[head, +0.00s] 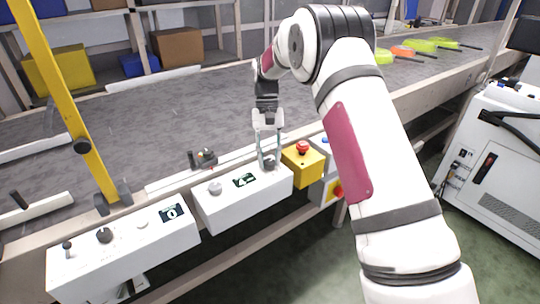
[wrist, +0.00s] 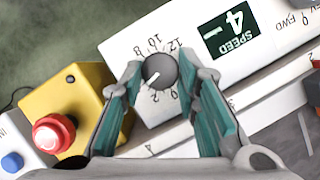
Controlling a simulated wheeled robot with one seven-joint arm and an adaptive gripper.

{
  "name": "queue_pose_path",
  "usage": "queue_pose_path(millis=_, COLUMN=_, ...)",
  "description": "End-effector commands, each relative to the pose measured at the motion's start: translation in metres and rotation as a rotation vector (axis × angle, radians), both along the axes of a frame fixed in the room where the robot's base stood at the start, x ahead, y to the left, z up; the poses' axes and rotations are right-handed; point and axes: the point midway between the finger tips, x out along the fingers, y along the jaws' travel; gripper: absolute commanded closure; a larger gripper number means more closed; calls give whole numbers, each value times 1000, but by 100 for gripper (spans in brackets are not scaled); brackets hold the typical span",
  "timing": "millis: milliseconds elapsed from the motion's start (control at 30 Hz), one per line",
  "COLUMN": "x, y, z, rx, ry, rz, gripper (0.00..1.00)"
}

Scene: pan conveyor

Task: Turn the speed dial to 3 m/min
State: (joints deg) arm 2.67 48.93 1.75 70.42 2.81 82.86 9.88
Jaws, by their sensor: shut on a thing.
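The speed dial (wrist: 161,71) is a dark grey round knob on a white control box, with numbers printed around it. Its white pointer mark aims to the lower left in the wrist view, between the 2 and the 8, where one finger covers some numbers. The speed display (wrist: 229,33) beside it shows a 4, upside down in the wrist view; it also reads 4 in the head view (head: 244,180). My gripper (head: 268,158) reaches down onto the right end of this box.
A yellow box with a red emergency button (wrist: 53,133) stands close beside the dial. Another white control box (head: 120,250) with a 0 display is at the left. The conveyor belt (head: 170,105) runs behind, with green and orange pans (head: 403,51) far right.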

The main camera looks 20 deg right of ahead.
Motion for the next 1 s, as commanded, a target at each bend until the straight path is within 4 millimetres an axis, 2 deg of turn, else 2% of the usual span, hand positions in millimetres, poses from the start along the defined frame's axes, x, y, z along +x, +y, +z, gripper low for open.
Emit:
queue_pose_path(millis=400, x=0, y=2, z=0, rx=-1, ry=-1, rz=222, gripper=99)
queue_pose_path(millis=1000, x=1, y=2, z=0, rx=0, ry=-2, rz=263, gripper=99)
